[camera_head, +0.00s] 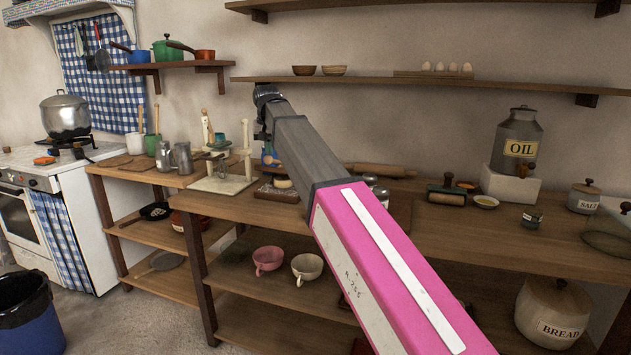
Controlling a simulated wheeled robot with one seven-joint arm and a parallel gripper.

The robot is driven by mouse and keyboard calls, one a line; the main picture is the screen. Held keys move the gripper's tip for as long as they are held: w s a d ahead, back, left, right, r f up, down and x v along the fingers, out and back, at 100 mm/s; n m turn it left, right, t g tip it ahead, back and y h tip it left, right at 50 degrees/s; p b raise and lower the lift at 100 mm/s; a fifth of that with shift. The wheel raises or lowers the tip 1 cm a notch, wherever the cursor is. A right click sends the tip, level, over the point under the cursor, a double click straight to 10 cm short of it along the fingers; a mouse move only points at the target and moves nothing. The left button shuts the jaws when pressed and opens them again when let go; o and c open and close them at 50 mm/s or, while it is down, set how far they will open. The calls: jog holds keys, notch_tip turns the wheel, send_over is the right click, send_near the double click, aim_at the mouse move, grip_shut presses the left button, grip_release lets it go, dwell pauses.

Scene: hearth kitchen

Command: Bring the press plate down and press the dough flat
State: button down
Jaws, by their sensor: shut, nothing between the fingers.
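A small press-like stand (224,184) with a pale flat base, upright posts and a green part is on the wooden counter, left of my arm. Its plate cannot be told apart clearly, and I cannot tell if dough lies under it. A pale round piece, possibly dough (282,183), lies on a dark board (272,194) just right of the stand, partly behind my arm. My gripper (263,136) is small and dark at the arm's far end, above and right of the stand. It is shut and empty, apart from the stand, and partly hidden by my arm.
A rolling pin (380,170) lies at the back of the counter (450,228). Metal jugs (182,158) stand left of the press-like stand. An oil can (518,140) stands at right. A wall shelf (400,81) runs close above my gripper.

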aim_at(266, 158)
jog(key=shift+s+a+f, duration=0.2)
jog(key=shift+s+f, duration=0.3)
jog(key=shift+f, duration=0.35)
jog(key=shift+s+a+f, duration=0.15)
jog(key=shift+s+f, duration=0.35)
jog(key=shift+f, duration=0.35)
dwell(1.7)
